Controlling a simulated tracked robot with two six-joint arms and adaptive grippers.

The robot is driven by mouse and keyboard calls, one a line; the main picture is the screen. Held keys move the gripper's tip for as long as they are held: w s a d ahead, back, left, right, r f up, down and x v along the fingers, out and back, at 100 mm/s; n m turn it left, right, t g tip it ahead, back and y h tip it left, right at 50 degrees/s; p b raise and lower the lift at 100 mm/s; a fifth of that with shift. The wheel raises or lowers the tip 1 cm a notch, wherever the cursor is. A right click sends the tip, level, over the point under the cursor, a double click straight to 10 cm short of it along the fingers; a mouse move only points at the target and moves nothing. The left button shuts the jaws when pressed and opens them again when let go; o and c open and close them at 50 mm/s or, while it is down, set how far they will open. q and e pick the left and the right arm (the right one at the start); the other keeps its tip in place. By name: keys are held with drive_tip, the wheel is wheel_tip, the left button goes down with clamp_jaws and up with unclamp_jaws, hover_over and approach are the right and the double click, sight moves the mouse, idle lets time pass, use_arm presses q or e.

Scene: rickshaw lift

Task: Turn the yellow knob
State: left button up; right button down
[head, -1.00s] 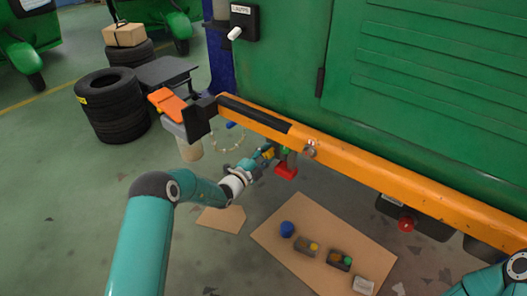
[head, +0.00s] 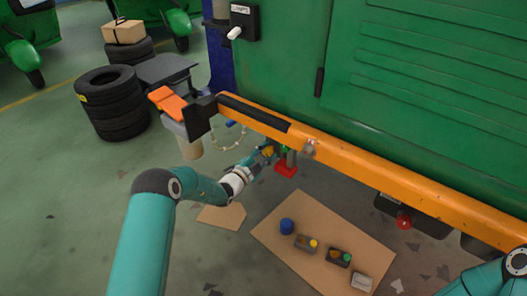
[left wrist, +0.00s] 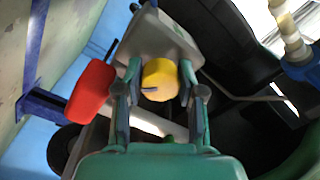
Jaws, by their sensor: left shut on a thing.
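The yellow knob (left wrist: 160,80) is a short round cylinder with a dark mark on its face, on a grey housing (left wrist: 158,40). In the left wrist view my left gripper (left wrist: 160,92) has one finger on each side of the knob and is shut on it. In the head view my left gripper (head: 266,154) is under the orange beam of the green vehicle, with a little of the yellow knob (head: 268,151) showing. My right gripper is out of view; only part of my right arm shows at the lower right.
A red part (left wrist: 91,88) sits left of the knob. The orange beam (head: 380,180) runs close above my left gripper. A brown board (head: 290,250) with a blue cap (head: 287,226) and several small parts lies on the floor. Stacked tires (head: 112,103) stand at left.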

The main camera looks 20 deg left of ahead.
use_arm(q)
drive_tip(key=o, duration=1)
drive_tip(key=shift+w+a+f, duration=0.1)
drive_tip(key=shift+a+f, duration=0.05)
drive_tip(key=shift+a, duration=0.2)
drive_tip(key=shift+o, duration=0.7)
drive_tip(key=shift+d, duration=0.15)
drive_tip(key=v, duration=1.2)
drive_tip(key=shift+d, duration=0.1)
